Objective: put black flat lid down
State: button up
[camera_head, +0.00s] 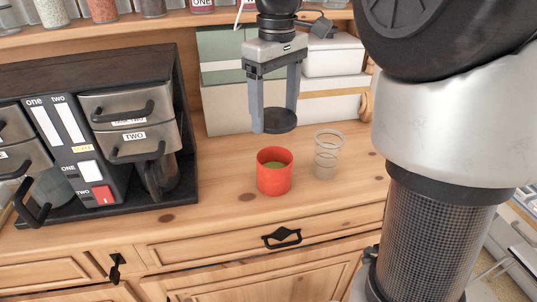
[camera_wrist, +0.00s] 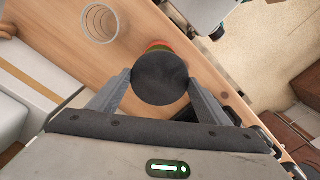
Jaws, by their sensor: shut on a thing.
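The black flat lid (camera_head: 279,121) is held level between the fingertips of my gripper (camera_head: 274,117) in the head view. My gripper is shut on it and hangs above the dresser top, just above and behind a red cup (camera_head: 274,175) with something green inside. In the wrist view the lid (camera_wrist: 161,79) sits between the two fingers of my gripper (camera_wrist: 161,84) and hides most of the red cup (camera_wrist: 159,47). The lid is apart from the dresser top (camera_head: 225,175).
A clear glass (camera_head: 327,155) stands right of the red cup; it also shows in the wrist view (camera_wrist: 100,23). A black organiser with drawers (camera_head: 130,115) stands at left. Pale boxes (camera_head: 225,100) stand behind. Bare wood lies between the organiser and cup. A shelf with jars (camera_head: 102,10) is above.

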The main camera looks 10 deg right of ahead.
aim_at(275, 171)
notch_tip(275, 171, down, 9)
jog(key=shift+b, duration=0.35)
jog(key=shift+d, duration=0.1)
jog(key=shift+f, duration=0.3)
jog(key=o, duration=1)
jog(key=shift+o, duration=0.2)
